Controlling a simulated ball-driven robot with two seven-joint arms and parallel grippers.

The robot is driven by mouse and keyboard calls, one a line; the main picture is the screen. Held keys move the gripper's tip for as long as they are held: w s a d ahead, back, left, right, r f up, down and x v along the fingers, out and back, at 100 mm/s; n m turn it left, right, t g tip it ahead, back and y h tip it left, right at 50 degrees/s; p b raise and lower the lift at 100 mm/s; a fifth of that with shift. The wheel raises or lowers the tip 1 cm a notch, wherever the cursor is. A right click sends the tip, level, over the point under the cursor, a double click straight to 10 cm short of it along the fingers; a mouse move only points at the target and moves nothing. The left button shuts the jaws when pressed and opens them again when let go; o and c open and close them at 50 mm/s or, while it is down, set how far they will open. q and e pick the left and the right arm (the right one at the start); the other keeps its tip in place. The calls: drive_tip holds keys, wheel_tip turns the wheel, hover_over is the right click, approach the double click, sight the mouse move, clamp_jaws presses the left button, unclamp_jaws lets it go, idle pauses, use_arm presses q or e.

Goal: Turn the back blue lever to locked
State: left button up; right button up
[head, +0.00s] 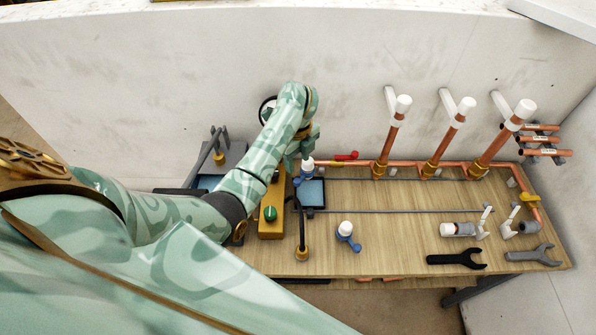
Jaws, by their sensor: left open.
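The back blue lever (298,181) has a white cap (308,165) and stands at the rear of the wooden bench (400,240), partly hidden by my arm and gripper. My left gripper (297,162) reaches down from above, right beside the white cap. Its fingers are open. I cannot tell whether they touch the lever, and the lever's exact angle is hard to read. A second blue lever with a white cap (345,230) stands nearer the bench's front edge. My right gripper is not in view.
A yellow box (271,226) with a green knob stands left of a dark hose (302,228). A red lever (346,156) sits on the rear copper pipe. Upright copper pipes (391,141) rise at the right rear. Wrenches (457,259) lie front right. The bench's middle is mostly clear.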

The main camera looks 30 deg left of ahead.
sight(297, 180)
use_arm(q)
wheel_tip(297, 180, down, 8)
drive_tip(key=b, duration=0.5)
drive_tip(key=shift+r+b, duration=0.2)
drive_tip(key=shift+b, duration=0.1)
drive_tip(key=shift+f+b, duration=0.75)
drive_tip(key=shift+f, duration=0.05)
clamp_jaws()
